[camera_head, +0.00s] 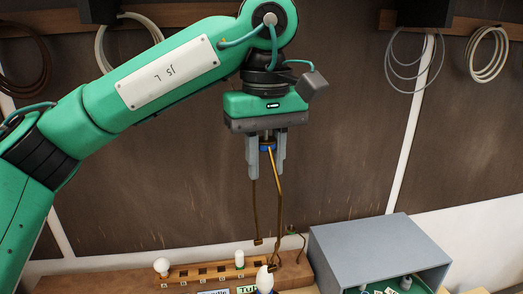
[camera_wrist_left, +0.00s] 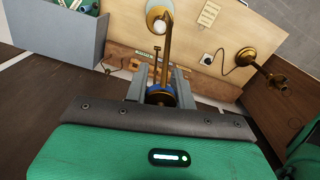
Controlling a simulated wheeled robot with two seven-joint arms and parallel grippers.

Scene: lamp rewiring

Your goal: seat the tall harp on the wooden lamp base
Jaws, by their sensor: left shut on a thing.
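My left gripper (camera_head: 267,172) points down and is shut on the upper end of the tall harp (camera_head: 279,205). The harp is a thin brass wire frame with a blue band at the jaws. Its two legs hang down and end in small brass feet, above the work surface. In the left wrist view the harp (camera_wrist_left: 167,42) runs away from the jaws (camera_wrist_left: 160,92). A white bulb (camera_head: 264,280) stands below the harp, and a pale bulb (camera_wrist_left: 158,20) shows near the harp in the wrist view. I cannot make out the wooden lamp base for certain. My right gripper is not in view.
A wooden rack (camera_head: 205,273) with several labelled places holds a round bulb (camera_head: 161,265) and a tube bulb (camera_head: 239,258). A grey box (camera_head: 365,245), open at its front, stands right. A brass lamp part (camera_wrist_left: 248,57) with a cord shows in the wrist view. Cables hang behind.

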